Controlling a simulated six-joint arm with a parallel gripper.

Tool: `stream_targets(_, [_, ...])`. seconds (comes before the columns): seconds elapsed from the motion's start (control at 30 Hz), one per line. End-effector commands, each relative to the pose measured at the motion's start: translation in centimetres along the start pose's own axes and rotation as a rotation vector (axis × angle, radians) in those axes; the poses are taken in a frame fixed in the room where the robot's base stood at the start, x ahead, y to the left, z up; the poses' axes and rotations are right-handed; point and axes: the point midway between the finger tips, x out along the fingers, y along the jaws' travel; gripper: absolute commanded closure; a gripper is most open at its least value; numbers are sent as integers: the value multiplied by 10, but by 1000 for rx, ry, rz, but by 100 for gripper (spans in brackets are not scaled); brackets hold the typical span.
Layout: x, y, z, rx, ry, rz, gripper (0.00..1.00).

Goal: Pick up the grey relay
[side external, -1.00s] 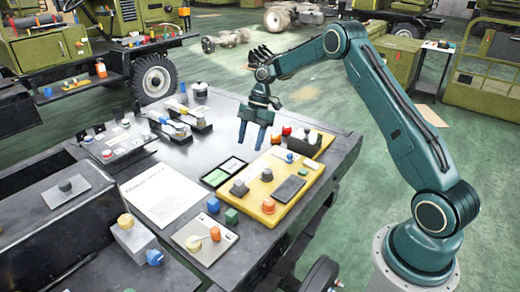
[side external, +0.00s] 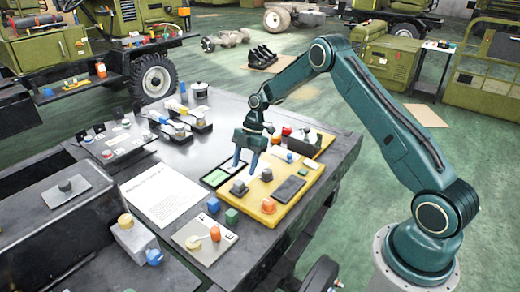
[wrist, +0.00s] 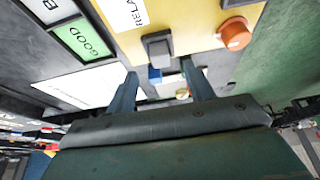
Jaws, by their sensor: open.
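The grey relay (side external: 238,187) sits on the yellow board, near its left edge. In the wrist view it is a small grey block (wrist: 158,48) on the yellow surface, just ahead of the fingertips and roughly between them in the picture. My gripper (side external: 246,168) is open and points down over the yellow board, above and slightly behind the relay in the side view. Its two fingers (wrist: 158,75) are spread with nothing between them that I can see held. The exact gap between fingertips and relay is hard to tell.
The yellow board (side external: 258,217) also carries an orange knob (side external: 268,206), a dark flat plate (side external: 288,189) and other small parts. A green GOOD tile (wrist: 82,40) lies to its left.

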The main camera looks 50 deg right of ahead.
Motion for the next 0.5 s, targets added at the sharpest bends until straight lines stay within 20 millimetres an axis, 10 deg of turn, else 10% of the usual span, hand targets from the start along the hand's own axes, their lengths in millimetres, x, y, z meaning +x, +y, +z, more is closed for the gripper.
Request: stream_targets(0.5, [22, -1, 0, 2, 0, -3, 47])
